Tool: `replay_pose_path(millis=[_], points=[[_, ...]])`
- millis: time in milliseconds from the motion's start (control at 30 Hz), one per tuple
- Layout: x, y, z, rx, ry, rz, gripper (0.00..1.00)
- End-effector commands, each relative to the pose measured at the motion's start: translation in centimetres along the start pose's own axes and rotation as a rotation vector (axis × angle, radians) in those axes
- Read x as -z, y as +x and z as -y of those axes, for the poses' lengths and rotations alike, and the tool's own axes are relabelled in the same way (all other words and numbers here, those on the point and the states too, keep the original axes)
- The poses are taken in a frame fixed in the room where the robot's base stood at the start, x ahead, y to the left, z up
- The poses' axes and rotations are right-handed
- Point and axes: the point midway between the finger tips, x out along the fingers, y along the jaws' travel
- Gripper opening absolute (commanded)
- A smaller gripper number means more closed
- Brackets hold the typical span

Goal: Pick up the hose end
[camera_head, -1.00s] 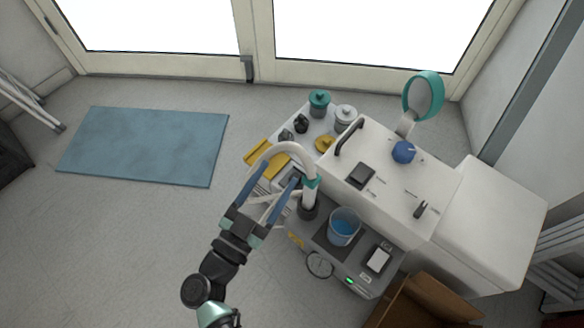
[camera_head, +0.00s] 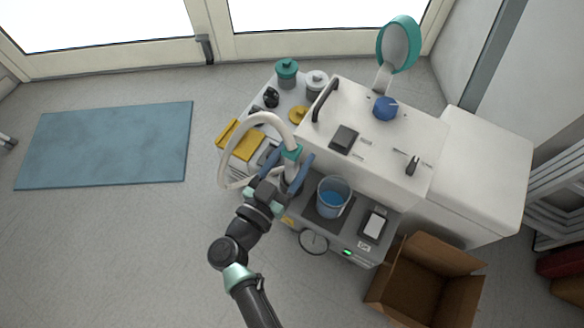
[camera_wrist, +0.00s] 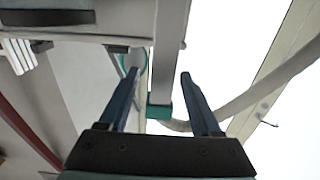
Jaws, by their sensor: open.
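The hose end is a pale straight piece with a teal collar (camera_head: 291,152), standing near the front left of the compressor unit. The pale hose (camera_head: 262,119) arcs from the collar up and over to the left. My gripper (camera_head: 286,166) is open, its blue fingers on either side of the hose end just below the collar. In the wrist view, the pale hose end (camera_wrist: 168,45) and its teal collar (camera_wrist: 159,111) show between the open fingers (camera_wrist: 160,76). A gap shows on both sides, so the fingers do not look closed on it. The lower tip is hidden in the head view.
The white compressor unit (camera_head: 385,125) stands right of my gripper. A clear cup with blue liquid (camera_head: 333,196) sits close by on its grey shelf. Jars and yellow items (camera_head: 247,146) lie behind left. An open cardboard box (camera_head: 425,285) is at lower right.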

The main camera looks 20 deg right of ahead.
Motion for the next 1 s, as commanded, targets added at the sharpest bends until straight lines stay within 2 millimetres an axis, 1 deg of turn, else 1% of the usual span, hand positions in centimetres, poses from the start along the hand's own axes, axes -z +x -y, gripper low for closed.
replay_pose_path(millis=[33, 100, 200, 300, 467, 500, 567, 600, 667, 700, 833, 867, 1000], points=[[-0.5, 0.9, 0.1, -0.002, 0.003, -0.003, 0.65], [-0.4, 1.9, 0.1, -0.001, 0.003, -0.003, 0.65], [-0.2, 2.9, 0.1, 0.0, 0.002, -0.002, 0.65], [-0.1, 3.2, 0.1, 0.001, 0.001, -0.002, 0.65], [0.0, 3.2, 0.1, 0.001, 0.001, -0.001, 0.65], [0.0, 3.2, 0.1, 0.001, 0.001, -0.001, 0.61], [-0.1, 3.2, 0.1, 0.001, 0.001, -0.001, 0.51], [-0.1, 3.2, 0.1, 0.001, 0.001, -0.001, 0.43], [-0.1, 3.2, 0.1, 0.001, 0.001, -0.001, 0.33], [-0.1, 3.2, 0.1, 0.001, 0.0, -0.001, 0.25], [-0.1, 3.1, 0.1, 0.001, 0.0, -0.001, 0.02], [-0.1, 3.1, 0.1, 0.001, 0.0, -0.001, 0.0], [-0.1, 3.1, 0.1, 0.001, 0.0, -0.001, 0.0]])
